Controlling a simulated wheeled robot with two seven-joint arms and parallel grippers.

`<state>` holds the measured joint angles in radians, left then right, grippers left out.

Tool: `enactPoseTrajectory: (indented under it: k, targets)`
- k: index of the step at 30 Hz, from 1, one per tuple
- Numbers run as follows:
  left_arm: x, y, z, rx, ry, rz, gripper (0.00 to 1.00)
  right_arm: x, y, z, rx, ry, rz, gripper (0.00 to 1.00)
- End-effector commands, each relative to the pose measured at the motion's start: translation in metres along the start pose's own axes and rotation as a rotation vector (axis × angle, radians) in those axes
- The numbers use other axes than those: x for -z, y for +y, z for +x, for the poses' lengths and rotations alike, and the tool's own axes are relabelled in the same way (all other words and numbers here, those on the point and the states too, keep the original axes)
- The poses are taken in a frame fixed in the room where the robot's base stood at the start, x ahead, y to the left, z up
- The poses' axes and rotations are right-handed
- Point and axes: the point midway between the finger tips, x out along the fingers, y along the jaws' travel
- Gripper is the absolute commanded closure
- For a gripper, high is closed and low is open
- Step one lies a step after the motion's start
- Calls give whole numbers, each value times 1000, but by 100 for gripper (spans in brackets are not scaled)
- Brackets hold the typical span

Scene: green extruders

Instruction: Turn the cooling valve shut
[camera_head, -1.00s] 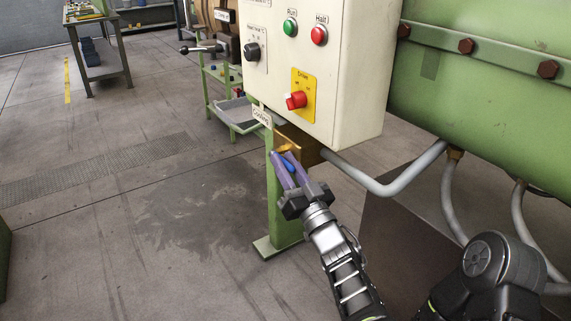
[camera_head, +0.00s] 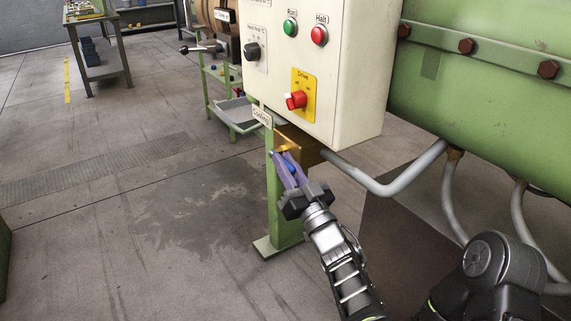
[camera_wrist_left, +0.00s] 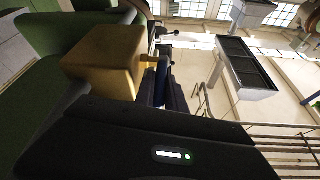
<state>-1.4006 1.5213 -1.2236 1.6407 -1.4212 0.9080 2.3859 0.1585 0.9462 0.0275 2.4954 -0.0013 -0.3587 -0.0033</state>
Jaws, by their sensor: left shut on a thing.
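The cooling valve's brass body (camera_head: 309,151) sits on the green post below the control cabinet, under a white "Cooling" label (camera_head: 262,117). It shows as a yellow block (camera_wrist_left: 108,58) in the left wrist view, with a short brass stem. My left gripper (camera_head: 283,164) is at the front of the valve, its purple fingers shut on the blue valve handle (camera_head: 290,160). The fingers hide much of the handle, so its exact angle is hard to tell. In the left wrist view the blue handle (camera_wrist_left: 162,76) shows partly beside the stem. My right gripper is not in view.
The cream cabinet (camera_head: 357,75) with buttons and a red drive switch (camera_head: 296,100) hangs just above the gripper. A grey pipe (camera_head: 388,189) runs right from the valve under the green machine (camera_head: 480,100). The floor left of the post (camera_head: 284,210) is clear.

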Motion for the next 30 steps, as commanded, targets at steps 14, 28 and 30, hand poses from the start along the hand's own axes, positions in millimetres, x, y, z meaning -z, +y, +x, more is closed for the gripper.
enactPoseTrajectory:
  k: [14, 28, 30]
  targets:
    - [0, 0, 0, -1, -1, 0, 100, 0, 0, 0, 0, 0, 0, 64]
    - [3, -1, 1, -8, -42, -6, 100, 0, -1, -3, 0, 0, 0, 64]
    - [5, -1, 2, -13, -69, -8, 100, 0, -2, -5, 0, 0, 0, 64]
